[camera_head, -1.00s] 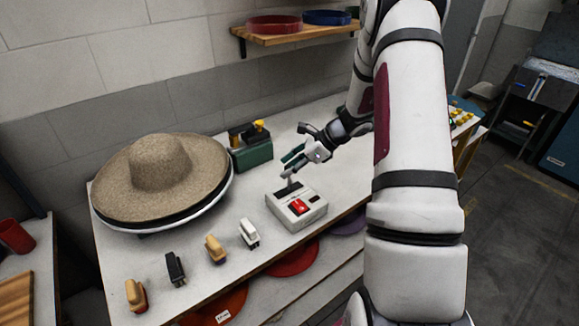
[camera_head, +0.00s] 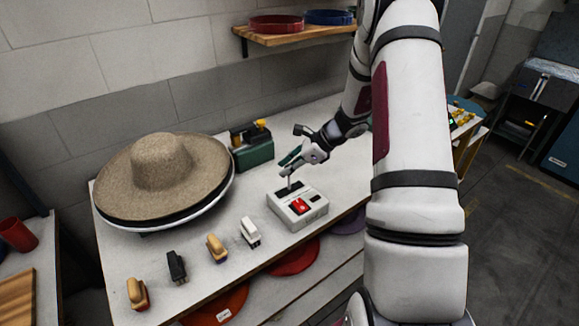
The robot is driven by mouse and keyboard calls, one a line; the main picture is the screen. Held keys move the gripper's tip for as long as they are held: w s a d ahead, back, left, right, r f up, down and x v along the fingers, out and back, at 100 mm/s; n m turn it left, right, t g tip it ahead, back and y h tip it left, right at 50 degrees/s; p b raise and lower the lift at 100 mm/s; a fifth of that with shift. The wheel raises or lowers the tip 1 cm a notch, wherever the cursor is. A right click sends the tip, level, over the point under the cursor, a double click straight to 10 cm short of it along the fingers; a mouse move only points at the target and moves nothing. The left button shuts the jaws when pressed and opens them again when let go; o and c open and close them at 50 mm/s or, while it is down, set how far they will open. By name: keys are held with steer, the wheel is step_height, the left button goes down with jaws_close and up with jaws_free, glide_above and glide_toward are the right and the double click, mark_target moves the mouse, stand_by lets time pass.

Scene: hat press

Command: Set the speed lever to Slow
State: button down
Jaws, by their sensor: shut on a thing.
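A light grey control box (camera_head: 297,210) stands on the white table, with a red switch (camera_head: 300,206) on its top. A thin lever (camera_head: 290,185) rises from a dark slot at the back left of the box top. My gripper (camera_head: 288,171) comes down from the upper right and is shut on the lever's upper end. The fingers cover the lever's tip. The speed markings are too small to read, so I cannot tell which setting the lever is at.
A straw hat (camera_head: 162,175) sits on a round press at the left. A green box (camera_head: 251,149) with a yellow knob stands behind. Several small brushes, including a white-topped one (camera_head: 250,233), line the front edge. A shelf (camera_head: 290,34) with red and blue rings hangs above.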

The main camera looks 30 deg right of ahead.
steer(key=shift+s+a+h, duration=0.1)
steer(key=shift+a+h, duration=0.4)
steer(key=shift+a, duration=0.1)
glide_above(273, 198)
steer(key=shift+d+f+b, duration=0.15)
steer(key=shift+f+b, duration=0.3)
steer(key=shift+f, duration=0.4)
steer(key=shift+a, duration=0.2)
steer(key=c, duration=1.4)
jaws_free()
steer(key=shift+d, duration=0.2)
steer(key=shift+s+d+r, duration=0.1)
steer(key=shift+d+r, duration=0.1)
steer(key=shift+r, duration=0.05)
steer(key=v, duration=1.1)
steer(key=shift+s+d+r, duration=0.1)
steer(key=shift+s, duration=0.05)
